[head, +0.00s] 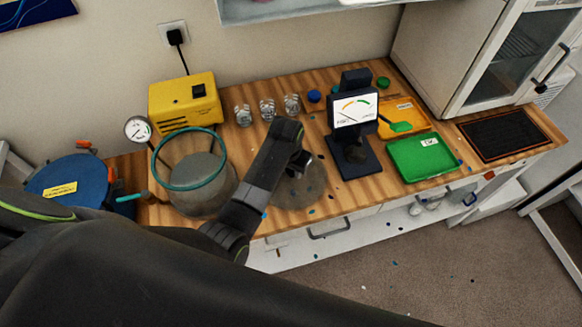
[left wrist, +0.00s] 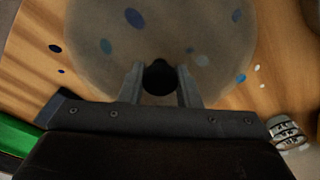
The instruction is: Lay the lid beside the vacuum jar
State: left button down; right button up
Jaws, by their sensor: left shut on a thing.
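The vacuum jar (head: 205,199) stands on the wooden worktop at the left, with a teal ring (head: 190,187) around its open top. The lid (head: 302,190) is a clear, greyish round disc to the right of the jar, flat over the worktop near its front edge. My left gripper (head: 304,160) is above the lid. In the left wrist view its two fingers (left wrist: 160,84) are shut on the lid's black knob (left wrist: 159,76), and the lid (left wrist: 210,45) spreads beyond them. I cannot tell whether the lid touches the wood. My right gripper is not in view.
A yellow pump (head: 186,101), a gauge (head: 138,129) and several glass cups (head: 267,109) stand behind. A dial instrument (head: 354,140) stands close right of the lid, then a green tray (head: 424,158). Blue flecks dot the worktop. A blue drum (head: 70,180) is at far left.

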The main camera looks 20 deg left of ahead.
pick_arm(q)
jog(key=shift+f, duration=0.15)
jog(key=c, duration=1)
grip_release()
jog(key=shift+s, duration=0.1)
notch_tip(320, 180, up, 3)
jog(key=shift+f+p, duration=0.1)
jog(key=shift+p, duration=0.9)
jog(key=shift+r, duration=2.65)
jog(key=shift+f, duration=0.1)
